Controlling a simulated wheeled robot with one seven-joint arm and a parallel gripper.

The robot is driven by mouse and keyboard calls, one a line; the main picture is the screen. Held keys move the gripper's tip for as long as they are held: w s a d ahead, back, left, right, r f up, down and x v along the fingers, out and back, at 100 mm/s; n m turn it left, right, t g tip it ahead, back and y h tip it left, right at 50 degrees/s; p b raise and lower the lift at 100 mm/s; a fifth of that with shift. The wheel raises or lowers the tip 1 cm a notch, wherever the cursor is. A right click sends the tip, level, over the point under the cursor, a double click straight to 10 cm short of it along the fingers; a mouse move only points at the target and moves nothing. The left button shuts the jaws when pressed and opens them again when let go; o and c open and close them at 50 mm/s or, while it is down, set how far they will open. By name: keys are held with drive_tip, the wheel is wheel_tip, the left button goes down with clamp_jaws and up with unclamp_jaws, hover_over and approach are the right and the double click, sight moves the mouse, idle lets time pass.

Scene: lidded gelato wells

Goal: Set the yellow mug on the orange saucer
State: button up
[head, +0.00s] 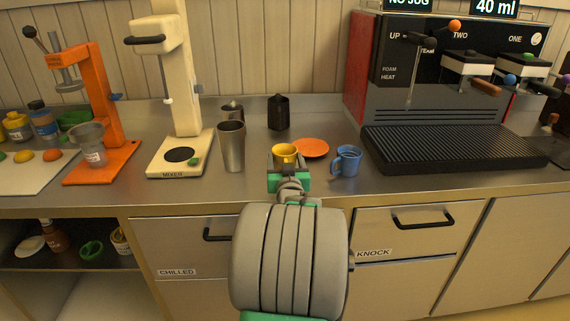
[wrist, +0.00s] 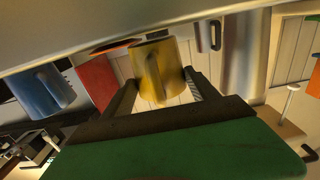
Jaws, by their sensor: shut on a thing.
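The yellow mug (head: 285,152) is between the fingers of my gripper (head: 288,168), which is shut on it, near the front of the steel counter. The wrist view shows the yellow mug (wrist: 155,72) with a finger on each side. I cannot tell whether its base touches the counter. The orange saucer (head: 311,148) lies flat and empty on the counter, just right of and slightly behind the mug. A thin sliver of the saucer (wrist: 115,45) shows beside the mug in the wrist view.
A blue mug (head: 347,161) stands right of my gripper, close to the saucer. A metal cup (head: 232,146) stands to the left, and a dark canister (head: 278,112) behind. The mixer (head: 180,155) is farther left; the coffee machine's drip tray (head: 450,148) is at right.

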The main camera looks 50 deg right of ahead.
drive_tip(key=shift+f, duration=0.35)
drive_tip(key=shift+f, duration=0.1)
drive_tip(key=shift+f, duration=0.1)
drive_tip(key=o, duration=1.8)
drive_tip(key=shift+s+a, duration=0.15)
drive_tip(key=shift+s, duration=0.05)
drive_tip(key=v, duration=1.1)
drive_tip(key=shift+s+a+b, duration=0.2)
drive_tip(key=shift+a+b, duration=0.05)
drive_tip(key=shift+b, duration=0.15)
